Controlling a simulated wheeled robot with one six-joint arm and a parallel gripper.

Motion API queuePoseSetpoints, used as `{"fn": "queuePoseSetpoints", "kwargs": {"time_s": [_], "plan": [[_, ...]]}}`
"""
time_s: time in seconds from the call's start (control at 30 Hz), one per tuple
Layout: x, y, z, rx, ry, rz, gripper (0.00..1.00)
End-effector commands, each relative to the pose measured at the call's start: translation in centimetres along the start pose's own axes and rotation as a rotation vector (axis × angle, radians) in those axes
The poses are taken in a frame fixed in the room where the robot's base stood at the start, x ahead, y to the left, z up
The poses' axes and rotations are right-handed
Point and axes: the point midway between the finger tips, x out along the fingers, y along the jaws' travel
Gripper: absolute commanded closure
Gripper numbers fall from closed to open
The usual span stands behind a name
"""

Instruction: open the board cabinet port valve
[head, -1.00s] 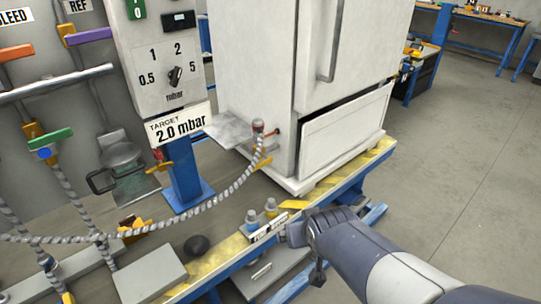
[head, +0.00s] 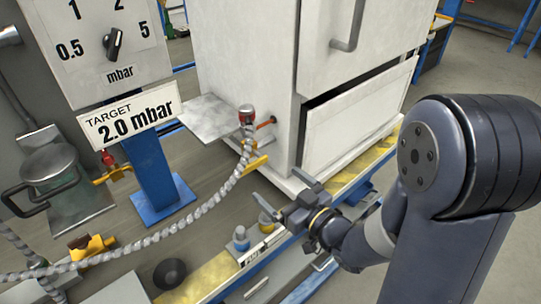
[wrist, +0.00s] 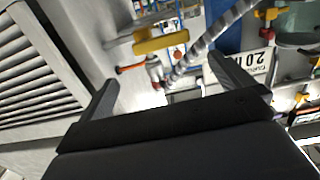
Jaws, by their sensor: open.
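The white cabinet (head: 243,60) has a side port with an orange stem (head: 266,122) and a red-capped fitting (head: 246,112). A valve with a yellow handle (head: 257,163) sits just below, where a braided hose (head: 205,213) joins. In the wrist view, the yellow handle (wrist: 160,41) lies beyond the fingertips, roughly crosswise, with the red cap (wrist: 157,86) and orange stem (wrist: 130,69) near it. My gripper (head: 276,172) is open and empty, low by the cabinet's bottom corner and close to the handle. It also shows in the wrist view (wrist: 164,72), its fingers apart. Contact with the handle is not visible.
A grey shelf plate (head: 208,117) juts out left of the port. A panel with a dial (head: 112,43) and a "2.0 mbar" sign (head: 130,117) stand left on a blue post (head: 160,180). Small blue-grey fittings (head: 240,240) stand on the bench edge below my gripper.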

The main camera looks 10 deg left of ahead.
Motion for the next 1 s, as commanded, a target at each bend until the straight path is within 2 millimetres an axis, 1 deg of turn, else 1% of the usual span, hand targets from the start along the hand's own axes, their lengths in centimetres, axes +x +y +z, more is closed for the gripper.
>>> {"fn": "queuePoseSetpoints", "kwargs": {"time_s": [0.03, 0.17, 0.27, 0.37, 0.6, 0.7, 0.83, 1.0], "plan": [[0.0, -0.4, 0.2, 0.006, 0.011, -0.015, 0.00], [0.5, -0.7, 0.0, 0.010, 0.028, -0.031, 0.00], [1.6, -0.8, -0.1, 0.009, 0.029, -0.031, 0.00], [3.2, -0.9, -0.1, 0.010, 0.029, -0.032, 0.00], [7.9, -0.9, -0.2, 0.008, 0.028, -0.030, 0.00], [9.3, -0.9, -0.2, 0.009, 0.027, -0.028, 0.00], [10.4, -0.9, -0.3, 0.009, 0.027, -0.027, 0.00], [10.9, -0.9, -0.3, 0.010, 0.026, -0.025, 0.00]]}}
